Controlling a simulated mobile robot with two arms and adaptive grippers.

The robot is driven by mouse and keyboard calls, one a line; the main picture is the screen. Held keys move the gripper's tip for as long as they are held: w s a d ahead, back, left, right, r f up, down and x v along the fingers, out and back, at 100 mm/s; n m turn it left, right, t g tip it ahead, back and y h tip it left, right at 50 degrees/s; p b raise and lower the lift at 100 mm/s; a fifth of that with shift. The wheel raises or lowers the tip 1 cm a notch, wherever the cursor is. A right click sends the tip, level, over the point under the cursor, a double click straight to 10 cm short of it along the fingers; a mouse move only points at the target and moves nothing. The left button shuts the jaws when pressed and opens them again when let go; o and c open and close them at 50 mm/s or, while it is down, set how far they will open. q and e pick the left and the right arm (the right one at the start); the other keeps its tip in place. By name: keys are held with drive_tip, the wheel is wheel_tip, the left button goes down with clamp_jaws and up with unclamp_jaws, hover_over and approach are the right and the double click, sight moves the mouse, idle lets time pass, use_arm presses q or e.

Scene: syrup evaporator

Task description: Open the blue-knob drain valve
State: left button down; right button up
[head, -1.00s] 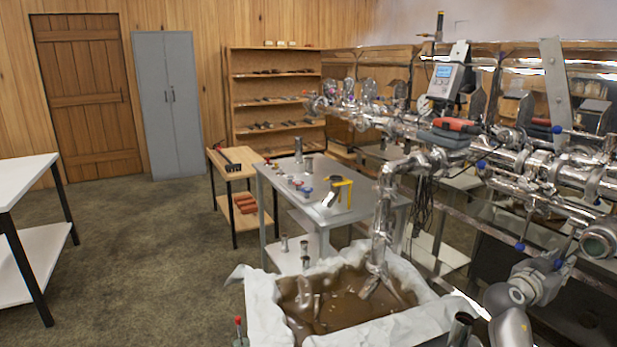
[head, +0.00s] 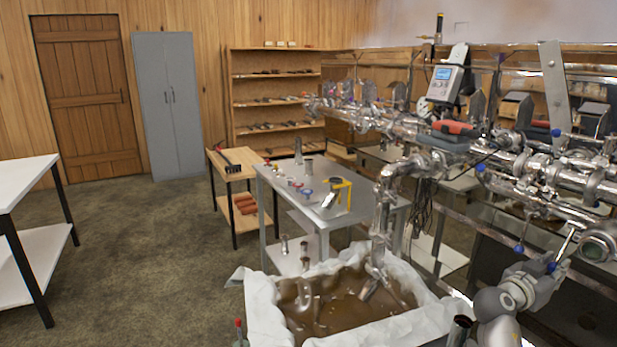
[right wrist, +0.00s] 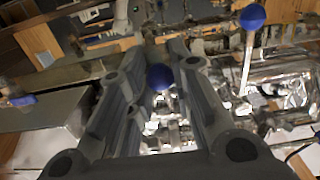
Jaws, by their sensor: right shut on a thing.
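My right gripper (head: 545,272) is at the lower right of the head view, at the lower end of a valve handle below the steel pipework (head: 540,170). In the right wrist view a round blue knob (right wrist: 158,77) sits between the two dark fingers (right wrist: 155,95), which are shut on it. The knob also shows at the gripper in the head view (head: 551,267). Its metal handle slants up and right to the pipe. My left gripper is not in view.
Other blue knobs hang close by (head: 518,248) and sit on the pipe (head: 481,164). One on a long lever stands right of my fingers in the wrist view (right wrist: 251,17). A white-lined tub (head: 262,312) of brown liquid stands to the left.

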drive_tip(key=shift+a+r, duration=0.15)
drive_tip(key=shift+r, duration=0.3)
drive_tip(key=shift+s+a+r+p, duration=0.3)
drive_tip(key=shift+a+r+p, duration=0.05)
drive_tip(key=shift+a+r, duration=0.2)
drive_tip(key=shift+s+a+r, duration=0.15)
drive_tip(key=shift+a+r, duration=0.05)
drive_tip(key=shift+r, duration=0.1)
drive_tip(key=shift+s+a+r+p, duration=0.1)
drive_tip(key=shift+a+r+p, duration=0.15)
drive_tip(key=shift+r+p, duration=0.1)
drive_tip(key=shift+s+a+r, duration=0.2)
drive_tip(key=shift+a+r, duration=0.1)
drive_tip(key=shift+r, duration=0.05)
